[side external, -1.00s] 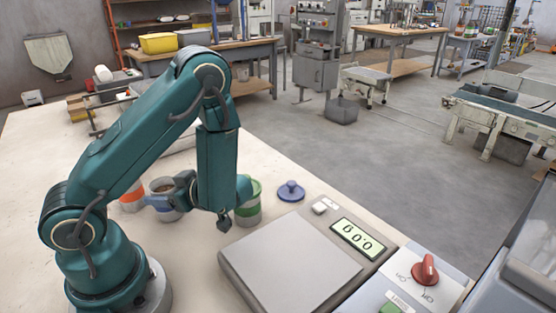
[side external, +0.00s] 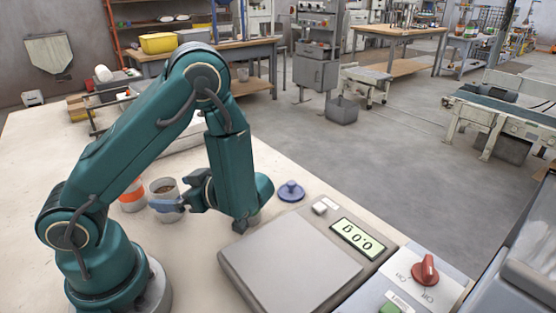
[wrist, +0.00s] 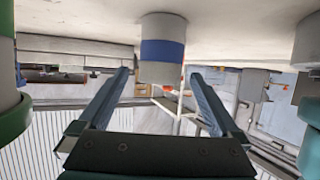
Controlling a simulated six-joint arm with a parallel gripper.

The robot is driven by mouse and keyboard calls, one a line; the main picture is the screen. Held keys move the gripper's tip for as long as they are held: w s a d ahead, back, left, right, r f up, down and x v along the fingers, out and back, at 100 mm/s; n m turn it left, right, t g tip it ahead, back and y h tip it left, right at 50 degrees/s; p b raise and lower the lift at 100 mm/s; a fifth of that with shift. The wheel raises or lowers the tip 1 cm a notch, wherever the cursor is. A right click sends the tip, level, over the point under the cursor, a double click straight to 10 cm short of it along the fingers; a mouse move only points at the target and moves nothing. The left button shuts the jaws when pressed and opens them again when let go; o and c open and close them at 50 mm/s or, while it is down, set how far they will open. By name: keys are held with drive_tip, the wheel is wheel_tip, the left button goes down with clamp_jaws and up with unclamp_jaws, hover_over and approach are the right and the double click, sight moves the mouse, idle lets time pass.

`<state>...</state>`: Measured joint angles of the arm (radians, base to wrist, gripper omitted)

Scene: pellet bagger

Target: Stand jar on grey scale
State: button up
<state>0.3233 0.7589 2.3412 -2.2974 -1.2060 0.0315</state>
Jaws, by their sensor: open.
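In the side view, a whitish open jar (side external: 163,187) with brown pellets stands upright on the table. My gripper (side external: 171,198) is beside it, low over the table and pointing left. In the wrist view, which is upside down, a blue-banded jar (wrist: 162,50) shows just beyond and between the open fingers of my gripper (wrist: 159,76), with nothing gripped. The grey scale (side external: 290,262) has a bare plate, and its display (side external: 358,239) reads 0.0 g upside down. My arm hides part of the area behind it.
An orange-banded jar (side external: 131,196) stands left of the pellet jar. A green-banded jar (wrist: 10,100) fills the wrist view's left edge. A blue knobbed disc (side external: 291,191) lies behind the scale. A red knob (side external: 426,270) sits on a panel at right.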

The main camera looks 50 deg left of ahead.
wheel_tip(320, 180, up, 7)
drive_tip(key=w+d+r+m+t+h, duration=0.2)
drive_tip(key=w+d+t+h, duration=0.1)
drive_tip(key=w+t, duration=0.4)
drive_tip(key=w+d+r+m+t+h, duration=0.1)
drive_tip(key=w+d+m+t+h, duration=0.3)
drive_tip(key=w, duration=0.6)
drive_tip(key=w+d+r+m+t+h, duration=0.2)
drive_tip(key=w+d+r+m+t, duration=0.1)
drive_tip(key=d+r+t, duration=0.25)
drive_tip(key=s+d+r+m+g+h, duration=0.1)
drive_tip(key=s+d+r+m+h, duration=0.1)
drive_tip(key=s+d+m+h, duration=0.65)
drive_tip(key=s+f+m+g+y, duration=0.2)
drive_tip(key=s+f+m, duration=0.1)
drive_tip(key=s, duration=0.2)
drive_tip(key=shift+s+d+f+g, duration=0.15)
drive_tip(key=shift+d+f+g, duration=0.1)
drive_tip(key=shift+d+g, duration=0.15)
drive_tip(key=s+a+f+y, duration=0.1)
drive_tip(key=s, duration=0.1)
drive_tip(key=s+a+f+m+g, duration=0.1)
drive_tip(key=s+a+f+m+g+y, duration=0.1)
drive_tip(key=s+a, duration=0.1)
drive_tip(key=shift+s+f+y, duration=0.1)
drive_tip(key=shift+s+y, duration=0.2)
drive_tip(key=shift+y, duration=0.05)
drive_tip(key=shift+s+a+f, duration=0.1)
drive_tip(key=shift+s+a, duration=0.1)
drive_tip(key=shift+s, duration=0.05)
